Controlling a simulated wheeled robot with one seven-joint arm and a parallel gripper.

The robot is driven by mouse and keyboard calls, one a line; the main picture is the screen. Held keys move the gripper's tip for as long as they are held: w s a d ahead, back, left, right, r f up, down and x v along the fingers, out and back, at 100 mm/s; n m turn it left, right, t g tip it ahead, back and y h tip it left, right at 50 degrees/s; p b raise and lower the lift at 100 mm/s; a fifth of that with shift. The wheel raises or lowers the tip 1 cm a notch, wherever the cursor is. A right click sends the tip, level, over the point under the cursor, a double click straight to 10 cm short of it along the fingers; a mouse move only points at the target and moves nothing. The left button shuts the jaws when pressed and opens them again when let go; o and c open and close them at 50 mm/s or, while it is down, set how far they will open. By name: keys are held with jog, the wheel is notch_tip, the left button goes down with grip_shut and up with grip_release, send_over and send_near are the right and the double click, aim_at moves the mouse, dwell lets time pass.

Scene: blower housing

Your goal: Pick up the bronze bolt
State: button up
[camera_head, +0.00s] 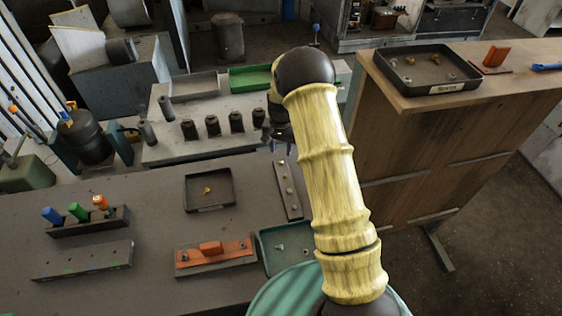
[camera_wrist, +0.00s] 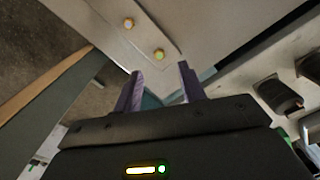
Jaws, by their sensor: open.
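A small gold-bronze bolt (camera_head: 207,190) lies in the dark square tray (camera_head: 229,204) on the grey table. Other bronze-looking pieces (camera_head: 409,60) lie in the labelled black tray (camera_head: 470,74) on the wooden bench; I cannot tell which piece the task means. My gripper (camera_head: 279,142) is past the table's far edge, up and right of the small tray, partly hidden by my arm. In the wrist view its purple fingers (camera_wrist: 160,74) are apart with nothing between them. Ahead of them a pale strip (camera_wrist: 147,38) carries a yellowish bolt head (camera_wrist: 159,54) and a paler one (camera_wrist: 128,23).
The fastener strip (camera_head: 289,198) lies on the table right of the small tray. An orange block on a plate (camera_head: 212,252), a teal tray (camera_head: 265,262) and a rack of coloured-handled tools (camera_head: 90,223) stand nearby. Black cylinders (camera_head: 213,126) line the rear bench.

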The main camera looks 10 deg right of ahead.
aim_at(281, 161)
jog(key=shift+f+p, duration=0.65)
jog(key=shift+p, duration=0.05)
jog(key=shift+f+p, duration=0.8)
jog(key=shift+f, duration=1.15)
jog(key=c, duration=0.8)
